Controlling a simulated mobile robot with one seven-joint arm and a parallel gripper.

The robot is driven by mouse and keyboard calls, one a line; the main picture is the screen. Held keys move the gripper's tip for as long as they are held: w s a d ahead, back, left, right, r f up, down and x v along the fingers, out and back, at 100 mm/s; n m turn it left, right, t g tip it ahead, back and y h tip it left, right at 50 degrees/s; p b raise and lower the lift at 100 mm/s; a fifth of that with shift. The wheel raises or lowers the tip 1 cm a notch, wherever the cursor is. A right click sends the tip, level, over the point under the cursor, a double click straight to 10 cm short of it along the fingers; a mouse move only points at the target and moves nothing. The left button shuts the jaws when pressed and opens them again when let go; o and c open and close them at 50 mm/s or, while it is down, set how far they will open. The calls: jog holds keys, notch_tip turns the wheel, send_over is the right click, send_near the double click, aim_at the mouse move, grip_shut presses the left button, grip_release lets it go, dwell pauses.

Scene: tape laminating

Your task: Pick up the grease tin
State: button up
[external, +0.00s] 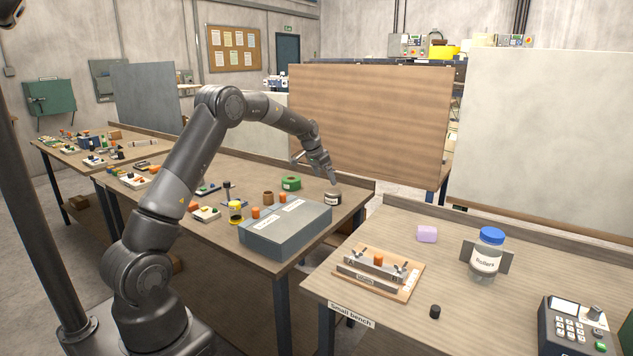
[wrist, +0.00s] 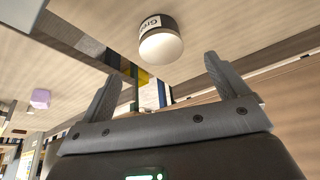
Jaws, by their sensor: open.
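The grease tin (external: 333,198) is a short round tin, dark with a white label, standing on the middle bench near its right back corner. In the wrist view the tin (wrist: 161,40) shows a pale round top and part of a label reading "Gre". My gripper (external: 331,180) is just above the tin in the external view. In the wrist view my gripper (wrist: 160,75) has its two fingers spread wide, with the tin ahead of them and nothing between them. The tin stands apart from both fingers.
A grey box (external: 285,230) stands in front of the tin on the middle bench (external: 225,242). A green roll (external: 291,183) and a brown cup (external: 268,198) are left of it. The small bench to the right holds a clamp fixture (external: 378,272), a purple block (external: 427,234) and a blue-lidded jar (external: 487,254).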

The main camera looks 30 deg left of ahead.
aim_at(332, 192)
jog(key=x, duration=1.1)
jog(key=shift+w+f, duration=0.1)
jog(key=shift+w, duration=0.1)
jog(key=shift+c, duration=0.4)
jog(key=shift+d, duration=0.1)
jog(key=c, duration=1.1)
